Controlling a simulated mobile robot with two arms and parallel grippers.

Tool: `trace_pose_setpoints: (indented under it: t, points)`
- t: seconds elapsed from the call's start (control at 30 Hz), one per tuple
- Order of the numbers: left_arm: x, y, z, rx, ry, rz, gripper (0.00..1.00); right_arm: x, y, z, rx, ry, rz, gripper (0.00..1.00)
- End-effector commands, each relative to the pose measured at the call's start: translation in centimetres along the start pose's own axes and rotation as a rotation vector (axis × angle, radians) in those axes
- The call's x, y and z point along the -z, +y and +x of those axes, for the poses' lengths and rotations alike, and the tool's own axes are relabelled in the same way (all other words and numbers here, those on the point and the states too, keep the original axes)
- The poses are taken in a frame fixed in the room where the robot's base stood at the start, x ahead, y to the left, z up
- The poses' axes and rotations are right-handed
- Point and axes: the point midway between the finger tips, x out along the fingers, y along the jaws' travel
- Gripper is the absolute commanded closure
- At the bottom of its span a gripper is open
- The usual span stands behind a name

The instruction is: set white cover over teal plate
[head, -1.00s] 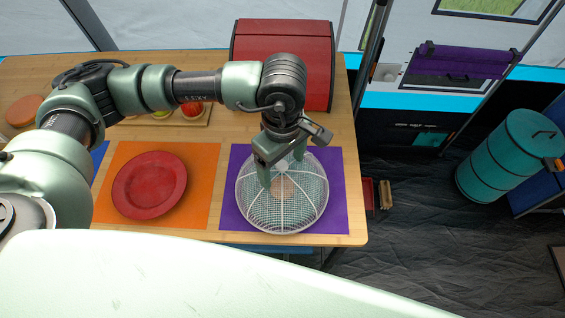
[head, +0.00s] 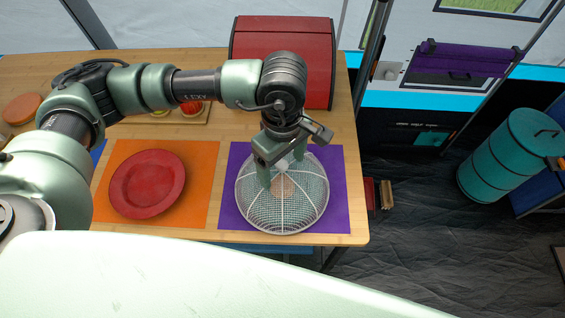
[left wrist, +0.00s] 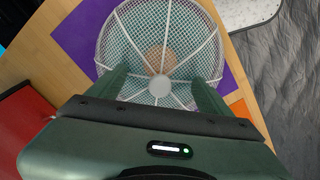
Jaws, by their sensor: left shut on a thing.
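The white mesh cover (head: 283,205), a dome with white ribs, stands on the purple mat at the right of the table. Teal shows through its mesh, as of the teal plate under it, with a round brownish thing in the middle. The plate's rim is hard to make out behind the mesh. The cover also shows in the left wrist view (left wrist: 160,40), with its pale round knob between my fingers. My left gripper (head: 281,175) points down at the top of the cover and is shut on it. My right gripper is not in view.
A red plate (head: 147,184) lies on an orange mat (head: 200,205) to the left. A red bread box (head: 284,60) stands behind the cover. A board (head: 180,118) with fruit is at the back. The table's right edge is close to the purple mat (head: 338,215).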

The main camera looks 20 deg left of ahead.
Motion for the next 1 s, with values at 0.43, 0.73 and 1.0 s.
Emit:
trace_pose_setpoints:
  t: [0.43, 0.73, 1.0]
  points:
    - [0.0, 0.0, 0.2, -0.001, 0.0, 0.0, 0.83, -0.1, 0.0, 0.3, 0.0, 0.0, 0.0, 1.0]
    - [0.0, 0.0, 0.2, 0.0, 0.0, 0.0, 0.0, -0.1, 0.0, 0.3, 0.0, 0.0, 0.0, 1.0]
    - [0.0, 0.1, -2.6, -0.005, 0.0, 0.002, 0.0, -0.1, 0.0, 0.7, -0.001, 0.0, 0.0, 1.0]
